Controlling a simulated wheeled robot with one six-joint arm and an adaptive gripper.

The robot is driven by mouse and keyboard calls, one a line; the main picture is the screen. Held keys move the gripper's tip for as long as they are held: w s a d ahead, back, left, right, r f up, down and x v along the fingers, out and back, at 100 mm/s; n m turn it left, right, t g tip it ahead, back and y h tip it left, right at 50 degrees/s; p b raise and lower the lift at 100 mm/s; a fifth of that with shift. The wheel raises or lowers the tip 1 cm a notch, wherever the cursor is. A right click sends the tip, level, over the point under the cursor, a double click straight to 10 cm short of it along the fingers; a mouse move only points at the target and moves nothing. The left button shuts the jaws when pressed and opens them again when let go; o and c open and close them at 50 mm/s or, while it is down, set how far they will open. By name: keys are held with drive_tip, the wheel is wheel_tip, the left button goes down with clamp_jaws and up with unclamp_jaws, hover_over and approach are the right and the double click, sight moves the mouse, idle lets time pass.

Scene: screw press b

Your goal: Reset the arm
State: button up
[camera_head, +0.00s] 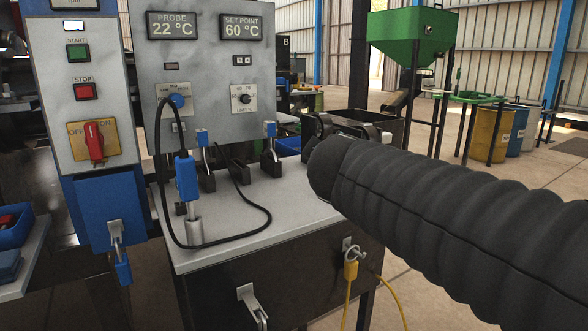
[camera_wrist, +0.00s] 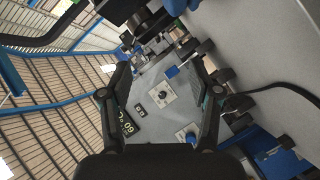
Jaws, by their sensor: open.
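My gripper (camera_wrist: 168,84) is open and empty. Its two black fingers stand wide apart in the wrist view, with the control panel (camera_wrist: 150,85) showing between them, turned on its side. In the head view my gripper (camera_head: 350,127) is mostly hidden behind my black ribbed arm, over the back right of the grey bench top (camera_head: 240,222). I cannot tell its exact height above the bench.
A blue-handled probe (camera_head: 187,178) stands in a metal holder (camera_head: 194,231), its black cable looped on the bench. Several padlocks and black blocks (camera_head: 271,164) stand at the back. A red-switch cabinet (camera_head: 60,115) is at left. The bench's front right top looks clear.

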drive_tip(key=s+d+f+m+g+h, duration=0.2)
drive_tip(key=s+d+f+m+g, duration=0.45)
drive_tip(key=s+d+f, duration=0.6)
drive_tip(key=s+a+f+m+g+y, duration=0.2)
drive_tip(key=s+f+m+g, duration=0.1)
drive_tip(key=s+f, duration=0.9)
drive_tip(key=shift+s+a+m, duration=0.25)
drive_tip(key=shift+m, duration=0.4)
